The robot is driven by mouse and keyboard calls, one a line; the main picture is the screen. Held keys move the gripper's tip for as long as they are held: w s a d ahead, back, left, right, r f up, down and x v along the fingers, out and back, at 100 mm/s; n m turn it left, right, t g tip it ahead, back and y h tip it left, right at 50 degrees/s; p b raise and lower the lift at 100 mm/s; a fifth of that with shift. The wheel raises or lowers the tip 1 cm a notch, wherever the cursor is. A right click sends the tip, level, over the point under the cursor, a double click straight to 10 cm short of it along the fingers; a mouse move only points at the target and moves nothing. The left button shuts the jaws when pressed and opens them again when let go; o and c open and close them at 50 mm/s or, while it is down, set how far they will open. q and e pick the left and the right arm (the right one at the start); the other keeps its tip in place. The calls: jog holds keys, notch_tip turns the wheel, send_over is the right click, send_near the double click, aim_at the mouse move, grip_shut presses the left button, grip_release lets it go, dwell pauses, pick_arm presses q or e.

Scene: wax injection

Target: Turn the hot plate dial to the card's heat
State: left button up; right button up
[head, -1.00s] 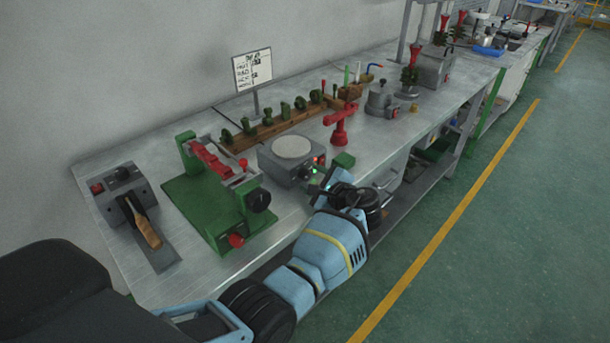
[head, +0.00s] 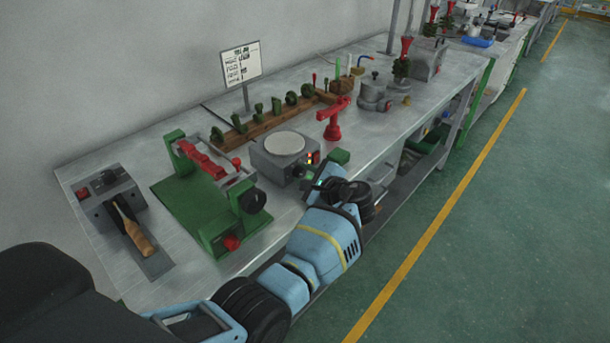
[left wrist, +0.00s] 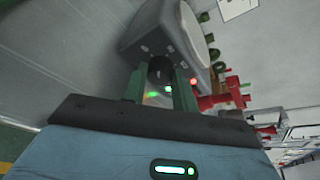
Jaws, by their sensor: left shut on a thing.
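The grey hot plate (head: 262,160) with a round pale top stands on the metal bench, its front facing my left arm. In the left wrist view the hot plate (left wrist: 150,32) is close and tilted. Its black dial (left wrist: 160,68) sits between the green fingers of my left gripper (left wrist: 160,90), which is shut on it. In the head view my left gripper (head: 315,183) reaches the front of the hot plate and mostly hides the dial. The white card (head: 241,63) stands on a post behind; its writing is too small to read surely. My right gripper is out of view.
A green press frame (head: 185,200) with red parts and a grey box (head: 108,198) with a wooden-handled tool stand left. A wooden rack (head: 240,137) lies behind.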

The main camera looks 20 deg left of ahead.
pick_arm(q)
jog(key=shift+r, duration=0.1)
jog(key=shift+c, duration=0.3)
jog(key=shift+w+m+g, duration=0.15)
jog(key=shift+m+g, duration=0.45)
jog(key=shift+m, duration=0.3)
jog(key=shift+w+m+g+y, duration=0.1)
jog(key=shift+m+g+y, duration=0.2)
jog(key=shift+m+g, duration=0.9)
jog(key=shift+m+t, duration=0.3)
jog(key=shift+m, duration=0.1)
jog(key=o, duration=1)
jog(key=shift+d, duration=0.1)
jog(key=shift+v, duration=3.85)
